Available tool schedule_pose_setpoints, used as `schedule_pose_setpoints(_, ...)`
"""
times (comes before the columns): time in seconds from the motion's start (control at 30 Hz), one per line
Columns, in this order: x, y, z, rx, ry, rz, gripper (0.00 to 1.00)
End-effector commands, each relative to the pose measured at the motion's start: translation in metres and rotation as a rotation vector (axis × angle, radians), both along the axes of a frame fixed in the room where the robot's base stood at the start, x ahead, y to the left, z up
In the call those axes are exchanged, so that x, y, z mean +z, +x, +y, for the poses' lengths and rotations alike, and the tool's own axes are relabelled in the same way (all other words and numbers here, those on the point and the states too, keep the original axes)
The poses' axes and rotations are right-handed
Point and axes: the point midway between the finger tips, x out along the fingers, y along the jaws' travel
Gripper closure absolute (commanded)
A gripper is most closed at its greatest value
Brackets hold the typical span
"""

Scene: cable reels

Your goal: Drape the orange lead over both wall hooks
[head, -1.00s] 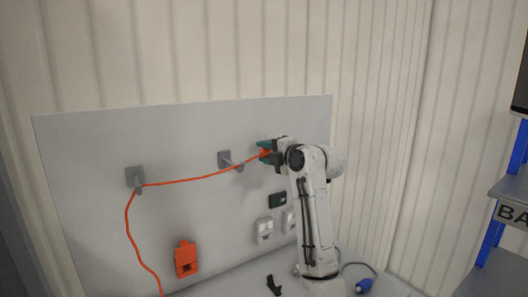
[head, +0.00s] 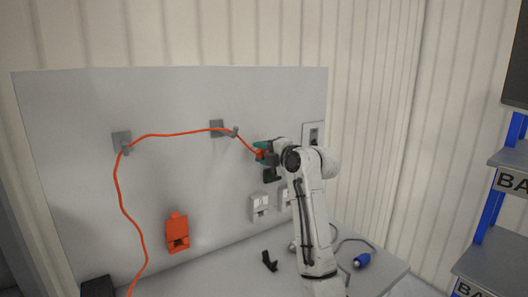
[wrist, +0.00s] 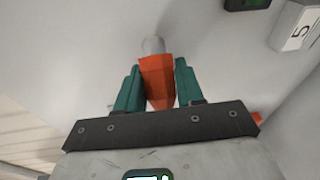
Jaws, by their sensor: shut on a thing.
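The orange lead (head: 175,134) runs up the grey panel from lower left, over the left wall hook (head: 122,141), then across to the right wall hook (head: 219,129). It lies over the right hook and slopes down to my gripper (head: 263,152). My gripper is shut on the lead's orange end piece, which shows between the green fingers (wrist: 157,80) in the wrist view. A pale round tip sticks out beyond the end piece. The gripper is right of and a little below the right hook.
An orange box (head: 177,234) is mounted on the panel below the hooks. Pale sockets (head: 260,205) sit below my gripper. A black bracket (head: 269,261) and a blue plug (head: 362,261) lie on the bench. Shelves (head: 490,230) stand at the far right.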

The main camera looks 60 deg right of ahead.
Motion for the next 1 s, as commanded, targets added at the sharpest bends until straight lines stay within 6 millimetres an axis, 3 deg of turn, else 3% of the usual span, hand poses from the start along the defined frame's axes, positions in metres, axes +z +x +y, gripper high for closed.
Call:
schedule_pose_setpoints(0.1, -0.016, 0.001, 0.002, 0.000, 0.000, 0.001, 1.00)
schedule_pose_setpoints(0.4, -0.041, 0.004, 0.007, 0.000, 0.001, -0.001, 1.00)
schedule_pose_setpoints(0.97, -0.049, 0.006, 0.010, 0.000, 0.000, -0.001, 1.00)
schedule_pose_setpoints(1.0, -0.049, 0.006, 0.010, 0.000, 0.000, -0.001, 0.60)
